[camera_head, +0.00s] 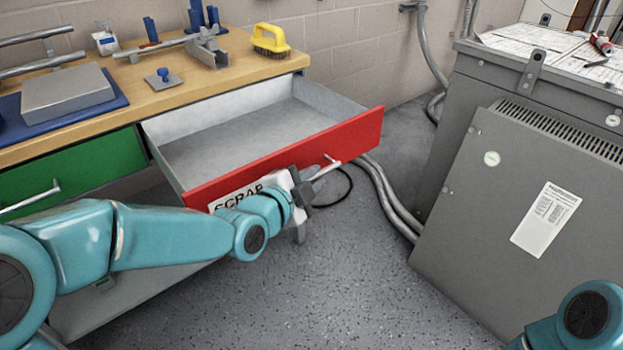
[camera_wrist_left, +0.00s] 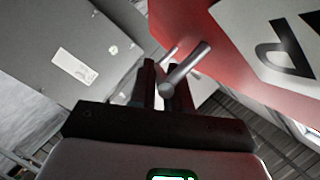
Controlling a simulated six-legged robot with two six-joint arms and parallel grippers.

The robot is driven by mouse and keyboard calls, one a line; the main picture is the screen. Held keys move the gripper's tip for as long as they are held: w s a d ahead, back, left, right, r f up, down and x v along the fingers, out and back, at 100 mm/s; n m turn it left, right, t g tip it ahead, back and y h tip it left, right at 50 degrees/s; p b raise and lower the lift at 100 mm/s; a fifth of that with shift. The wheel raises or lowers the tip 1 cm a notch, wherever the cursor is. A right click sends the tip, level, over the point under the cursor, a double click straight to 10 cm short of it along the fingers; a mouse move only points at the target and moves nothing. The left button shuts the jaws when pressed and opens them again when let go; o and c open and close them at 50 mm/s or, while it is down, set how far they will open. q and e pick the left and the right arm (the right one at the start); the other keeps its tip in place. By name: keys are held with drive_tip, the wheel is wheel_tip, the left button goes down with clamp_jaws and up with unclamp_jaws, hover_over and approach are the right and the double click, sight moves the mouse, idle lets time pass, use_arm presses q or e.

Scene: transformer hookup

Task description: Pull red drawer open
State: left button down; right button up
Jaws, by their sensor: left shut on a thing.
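The red drawer (camera_head: 290,158) is pulled well out from the wooden workbench, and its grey inside looks empty. Its red front carries a white label reading "SCRAP", partly covered by my left arm. My left gripper (camera_head: 312,185) is at the drawer's front, shut on the light metal bar handle (camera_head: 328,168). In the left wrist view the handle (camera_wrist_left: 186,68) runs between the dark fingers (camera_wrist_left: 162,85), with the red front (camera_wrist_left: 205,45) beside them. Of my right arm only a teal link shows at the lower right; its gripper is out of view.
A green drawer (camera_head: 75,170) with a bar handle is shut at the left. The workbench top (camera_head: 180,98) holds a yellow brush (camera_head: 270,40), a grey block (camera_head: 67,93) and blue-handled tools. A grey transformer cabinet (camera_head: 520,200) stands at the right. Cables lie on the floor between.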

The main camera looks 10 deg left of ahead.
use_arm(q)
drive_tip(key=shift+w+a, duration=0.1)
drive_tip(key=c, duration=1.2)
unclamp_jaws()
drive_tip(key=shift+o, duration=0.2)
drive_tip(key=v, duration=1.6)
drive_tip(key=shift+a, duration=0.1)
